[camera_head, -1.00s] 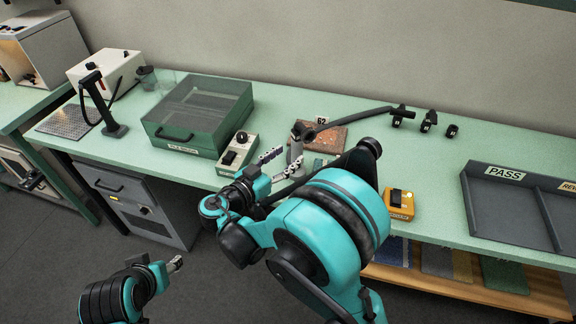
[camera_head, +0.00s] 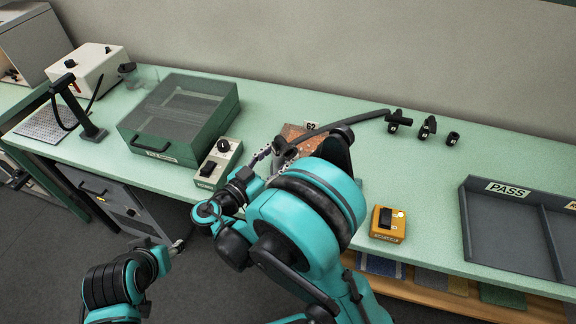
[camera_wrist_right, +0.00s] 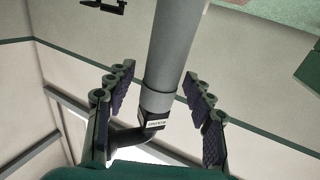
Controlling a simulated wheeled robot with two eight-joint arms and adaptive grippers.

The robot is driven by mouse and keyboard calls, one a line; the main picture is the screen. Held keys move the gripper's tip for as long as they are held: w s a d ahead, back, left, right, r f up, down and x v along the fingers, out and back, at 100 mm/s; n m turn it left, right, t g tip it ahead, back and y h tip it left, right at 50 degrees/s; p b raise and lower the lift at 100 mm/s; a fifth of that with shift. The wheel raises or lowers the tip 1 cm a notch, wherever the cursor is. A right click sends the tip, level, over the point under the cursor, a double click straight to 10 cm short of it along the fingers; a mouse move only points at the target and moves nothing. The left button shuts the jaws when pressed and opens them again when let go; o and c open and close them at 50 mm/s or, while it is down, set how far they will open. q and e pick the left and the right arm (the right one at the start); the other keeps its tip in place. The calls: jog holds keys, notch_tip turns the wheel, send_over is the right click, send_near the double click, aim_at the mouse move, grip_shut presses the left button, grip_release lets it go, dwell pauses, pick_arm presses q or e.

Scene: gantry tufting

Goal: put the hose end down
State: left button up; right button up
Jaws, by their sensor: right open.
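The dark hose (camera_head: 355,121) runs over the bench from near my right gripper (camera_head: 268,158) toward the small black fittings. In the right wrist view a grey tube (camera_wrist_right: 173,50), which looks like the hose end, passes between the fingers of my right gripper (camera_wrist_right: 160,100). It has a small label and a black bent part (camera_wrist_right: 126,138) at its lower end. The fingers are open, with a gap to the tube on the left side. Where the tube meets the bench is hidden by my right arm. My left gripper (camera_head: 177,246) hangs low at left, in front of the bench; its jaws are too small to read.
Several black fittings (camera_head: 427,127) stand at the back. A reddish-brown plate (camera_head: 295,134) lies behind the right gripper. A grey switch box (camera_head: 219,163), a green lidded box (camera_head: 180,117), an orange box (camera_head: 387,223) and a PASS tray (camera_head: 466,215) flank it. Bench between fittings and tray is clear.

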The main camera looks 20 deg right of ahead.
jog(key=shift+s+a+r, duration=0.1)
jog(key=shift+s+a, duration=0.1)
jog(key=shift+a, duration=0.05)
jog(key=shift+s+a, duration=0.1)
jog(key=c, duration=0.3)
grip_shut()
